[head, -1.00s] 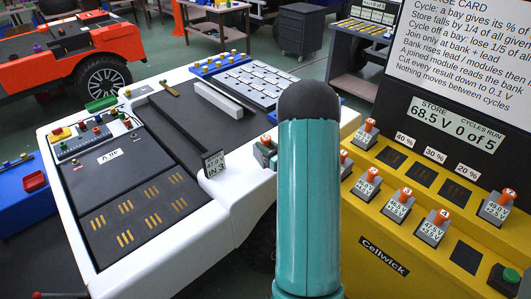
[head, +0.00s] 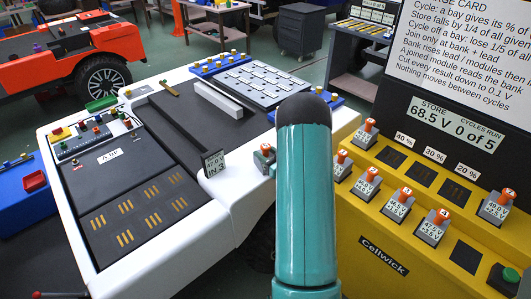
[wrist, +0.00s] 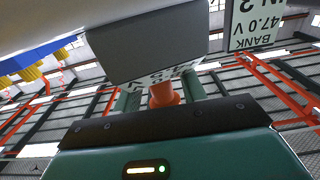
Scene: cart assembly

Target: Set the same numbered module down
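The yellow Cellwick bench (head: 385,258) stands at right with several orange-knobbed modules and empty dark bays. Its screen reads STORE 68.5 V, 0 of 5 cycles. A blue block with yellow knobs (head: 218,63) lies at the cart's far edge.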

